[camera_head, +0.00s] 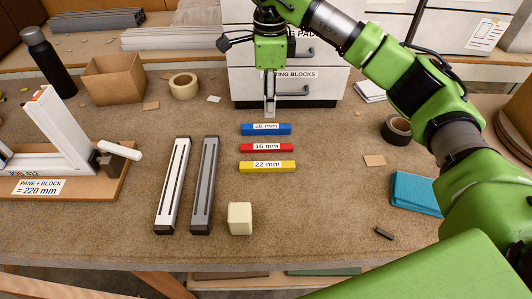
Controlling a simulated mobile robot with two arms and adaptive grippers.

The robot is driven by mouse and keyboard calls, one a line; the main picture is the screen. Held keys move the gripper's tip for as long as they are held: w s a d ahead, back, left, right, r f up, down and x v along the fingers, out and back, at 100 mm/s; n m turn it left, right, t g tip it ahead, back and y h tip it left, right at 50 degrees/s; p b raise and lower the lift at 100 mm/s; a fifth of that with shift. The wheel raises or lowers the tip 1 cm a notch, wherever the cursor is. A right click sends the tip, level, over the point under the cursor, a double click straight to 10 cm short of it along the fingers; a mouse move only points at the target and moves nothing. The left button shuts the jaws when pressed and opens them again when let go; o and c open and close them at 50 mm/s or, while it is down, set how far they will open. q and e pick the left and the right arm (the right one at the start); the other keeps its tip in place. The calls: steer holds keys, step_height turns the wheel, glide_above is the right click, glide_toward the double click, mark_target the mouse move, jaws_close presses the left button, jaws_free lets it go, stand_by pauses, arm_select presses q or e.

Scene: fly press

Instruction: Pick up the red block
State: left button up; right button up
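The red block (248,148), labelled "16 mm", lies on the brown workbench between two other blocks. The blue block (248,130), labelled "28 mm", lies just behind it, and the yellow block (249,168), labelled "22 mm", just in front. My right gripper (270,112) points down behind the blue block, apart from the red block. Its fingers show as one narrow strip, so I cannot tell whether they are open or shut. No held object shows. My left gripper is out of view.
White drawers (240,88) stand behind the blocks. Two slotted bars (203,190) and a cream cube (240,219) lie in front and left. A white fixture (62,130) stands at left. Black tape (396,130) and a teal pad (416,193) lie at right.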

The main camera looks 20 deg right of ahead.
step_height(320, 180, down, 2)
steer(key=b, duration=0.1)
steer(key=p, duration=0.2)
glide_above(267, 146)
steer(key=f, duration=0.8)
steer(key=shift+s+d+f, duration=0.15)
steer(key=shift+s+f, duration=0.05)
steer(key=shift+f+p, duration=0.35)
steer(key=shift+f, duration=0.15)
steer(key=f, duration=0.1)
steer(key=f+p, duration=0.1)
steer(key=f, duration=0.1)
steer(key=shift+w+a+f+p, duration=0.1)
steer(key=shift+a+f+p, duration=0.15)
steer(key=shift+f+p, duration=0.15)
steer(key=shift+f, duration=0.4)
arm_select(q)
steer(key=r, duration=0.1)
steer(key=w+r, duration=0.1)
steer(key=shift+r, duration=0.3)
arm_select(e)
steer(key=shift+c, duration=0.3)
jaws_close()
